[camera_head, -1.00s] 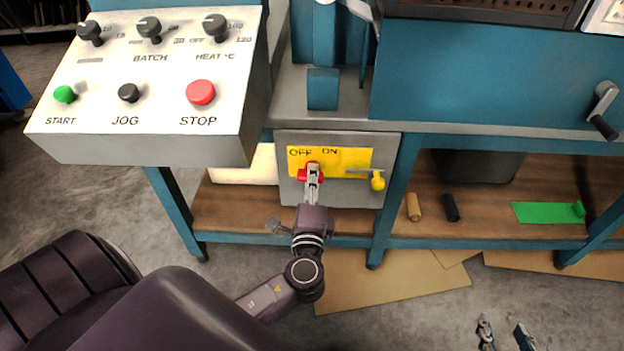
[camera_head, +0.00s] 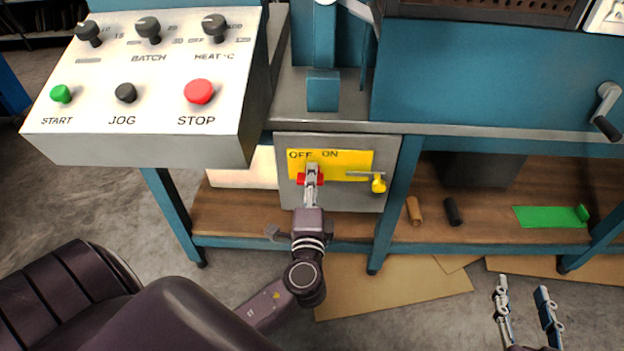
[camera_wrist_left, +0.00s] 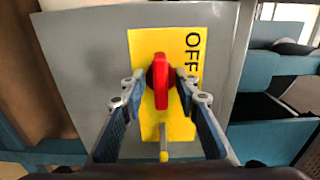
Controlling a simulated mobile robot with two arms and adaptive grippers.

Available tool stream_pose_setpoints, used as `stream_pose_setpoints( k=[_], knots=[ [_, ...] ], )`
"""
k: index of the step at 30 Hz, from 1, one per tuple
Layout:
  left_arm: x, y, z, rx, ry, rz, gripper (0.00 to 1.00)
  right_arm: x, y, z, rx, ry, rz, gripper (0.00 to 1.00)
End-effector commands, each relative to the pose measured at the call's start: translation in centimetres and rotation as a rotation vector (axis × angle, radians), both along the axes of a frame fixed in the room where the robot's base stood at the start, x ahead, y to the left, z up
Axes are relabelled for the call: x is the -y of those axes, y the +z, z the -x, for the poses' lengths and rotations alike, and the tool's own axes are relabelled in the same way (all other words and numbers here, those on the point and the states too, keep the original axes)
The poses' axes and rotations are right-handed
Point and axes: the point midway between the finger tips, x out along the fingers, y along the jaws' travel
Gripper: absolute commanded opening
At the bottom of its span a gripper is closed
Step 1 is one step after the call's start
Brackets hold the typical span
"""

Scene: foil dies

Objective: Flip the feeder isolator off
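The feeder isolator is a grey box (camera_head: 348,200) with a yellow plate (camera_head: 345,160) marked OFF and ON, under the bench. Its red handle (camera_head: 302,180) lies crosswise, partly hidden by my left gripper (camera_head: 312,172). In the left wrist view the red handle (camera_wrist_left: 161,82) stands between the two fingertips of my left gripper (camera_wrist_left: 161,80). The fingers are apart, one on each side of it, with a small gap seeming to show; contact is unclear. My right gripper (camera_head: 526,310) is open and empty above the floor at lower right.
A yellow catch (camera_head: 378,183) sits on the plate's right side. A control panel (camera_head: 150,70) with knobs and buttons juts out at upper left. The shelf right of the box holds a tan roll (camera_head: 413,210), a black roll (camera_head: 452,211) and a green piece (camera_head: 545,217). Cardboard (camera_head: 390,285) lies on the floor.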

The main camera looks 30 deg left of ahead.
Motion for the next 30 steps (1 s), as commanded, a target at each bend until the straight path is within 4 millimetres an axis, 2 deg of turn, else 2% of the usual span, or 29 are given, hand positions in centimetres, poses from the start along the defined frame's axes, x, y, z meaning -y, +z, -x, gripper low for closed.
stream_pose_setpoints(
  k=[7, 11, 24, 30],
  knots=[
    [0.0, 0.0, 0.0, 0.0, 0.0, -0.002, 0.29, 0.0, 0.0, 0.0, 0.0, 0.001, 0.0, 0.4],
    [0.6, -0.1, 0.9, -0.002, 0.0, -0.001, 0.29, 0.0, 0.0, 0.0, 0.0, 0.001, 0.0, 0.4],
    [5.1, -0.1, 8.3, -0.003, 0.0, 0.001, 0.29, 0.0, 0.0, 0.0, 0.0, 0.0, 0.0, 0.4],
    [6.1, 0.0, 10.0, -0.001, 0.0, 0.0, 0.29, 0.0, 0.0, 0.0, 0.0, 0.0, 0.0, 0.4]
  ],
)
